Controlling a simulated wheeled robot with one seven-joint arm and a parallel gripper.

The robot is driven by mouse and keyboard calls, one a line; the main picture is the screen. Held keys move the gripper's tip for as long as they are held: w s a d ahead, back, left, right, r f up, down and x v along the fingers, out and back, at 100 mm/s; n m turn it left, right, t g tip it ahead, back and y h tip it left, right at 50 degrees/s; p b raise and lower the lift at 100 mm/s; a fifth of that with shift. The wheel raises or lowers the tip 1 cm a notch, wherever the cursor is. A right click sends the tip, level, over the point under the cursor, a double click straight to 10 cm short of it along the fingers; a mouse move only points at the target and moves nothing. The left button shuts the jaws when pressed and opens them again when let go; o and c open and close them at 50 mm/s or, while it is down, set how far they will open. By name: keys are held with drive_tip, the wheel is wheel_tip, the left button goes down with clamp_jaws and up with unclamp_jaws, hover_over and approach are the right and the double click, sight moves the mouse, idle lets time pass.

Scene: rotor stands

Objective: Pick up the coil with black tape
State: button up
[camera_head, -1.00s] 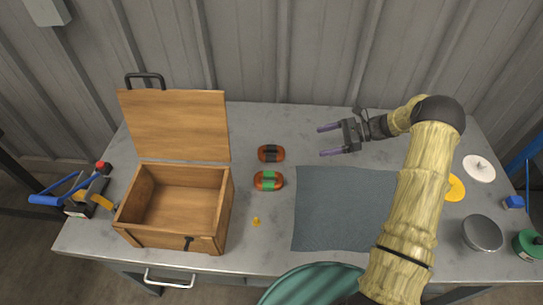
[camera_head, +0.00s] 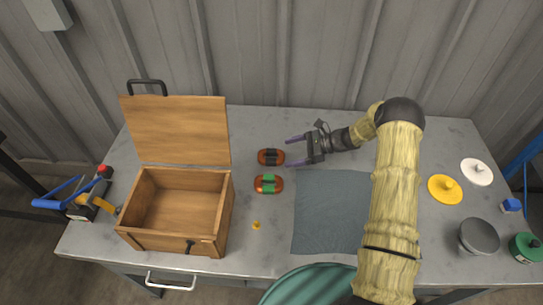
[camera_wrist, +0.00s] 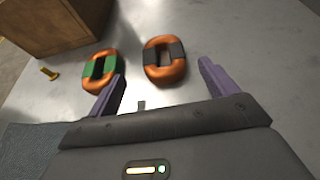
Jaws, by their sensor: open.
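The coil with black tape (camera_head: 271,157) is an orange oval ring lying flat on the table, right of the wooden box. My gripper (camera_head: 288,152) is open, with its two purple fingers pointing left toward this coil. The near fingertip is close to the coil's right end; I cannot tell from the head view whether they touch. In the wrist view the black-taped coil (camera_wrist: 165,60) lies ahead, between and beyond the fingertips. The coil with green tape (camera_head: 268,184) lies just in front of it; in the wrist view the green-taped coil (camera_wrist: 100,70) is at left, beyond the left finger.
An open wooden box (camera_head: 130,215) stands at left with its lid up. A grey-blue mat (camera_head: 325,225) lies below my arm. A small yellow part (camera_head: 256,225) lies near the box. Yellow (camera_head: 445,189) and white discs (camera_head: 477,172) and a grey round part (camera_head: 478,237) are at right.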

sight(278, 155)
drive_tip(key=shift+a+f, duration=0.15)
drive_tip(key=shift+a, duration=0.15)
drive_tip(key=x, duration=0.3)
drive_tip(key=p+x, duration=0.1)
drive_tip(key=x, duration=0.1)
drive_tip(key=shift+w+f, duration=0.25)
drive_tip(key=shift+f, duration=0.05)
drive_tip(key=shift+c, duration=0.4)
drive_tip(key=c, duration=1.2)
wheel_tip(278, 155, up, 10)
drive_tip(key=shift+r+b, duration=0.1)
drive_tip(key=shift+b, duration=0.25)
